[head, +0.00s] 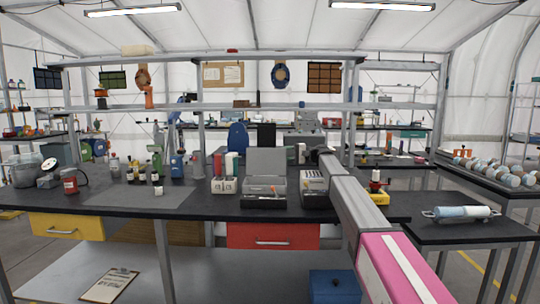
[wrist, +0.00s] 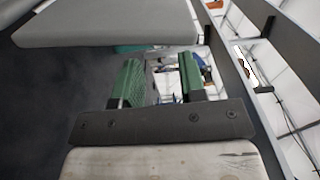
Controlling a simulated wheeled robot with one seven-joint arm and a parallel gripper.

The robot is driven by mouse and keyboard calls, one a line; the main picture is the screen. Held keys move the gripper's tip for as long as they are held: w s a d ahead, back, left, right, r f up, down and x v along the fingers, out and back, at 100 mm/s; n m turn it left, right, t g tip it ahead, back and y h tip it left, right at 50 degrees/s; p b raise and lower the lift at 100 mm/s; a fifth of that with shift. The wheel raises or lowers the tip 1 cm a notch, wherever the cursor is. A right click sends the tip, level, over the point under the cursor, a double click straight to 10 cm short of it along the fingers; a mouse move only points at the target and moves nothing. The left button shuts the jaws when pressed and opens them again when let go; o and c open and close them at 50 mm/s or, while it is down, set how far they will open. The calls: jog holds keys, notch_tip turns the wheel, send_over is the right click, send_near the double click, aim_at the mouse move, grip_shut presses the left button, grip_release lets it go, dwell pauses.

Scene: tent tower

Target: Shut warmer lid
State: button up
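The warmer (head: 263,201) looks to be the grey box on the dark bench in the head view. Its grey lid (head: 266,161) stands raised upright at the back of the box. Small items, one with an orange part, show in the open box. In the wrist view my gripper (wrist: 161,78) has two green-padded fingers spread apart with nothing held between them. A flat grey panel (wrist: 115,22) lies just beyond the fingertips and may be the lid; I cannot be sure. In the head view my arm reaches over the bench right of the warmer, and its fingers are not clear.
A white rack (head: 225,186) stands left of the warmer, and a slotted grey box (head: 315,188) stands right of it, near my arm. A yellow-based device (head: 376,192) is farther right. Bottles stand on a grey mat (head: 130,197) at left. An overhead shelf frame spans the bench.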

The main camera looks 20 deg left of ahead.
aim_at(270, 153)
jog(key=x, duration=0.7)
jog(key=shift+a, duration=0.4)
grip_shut()
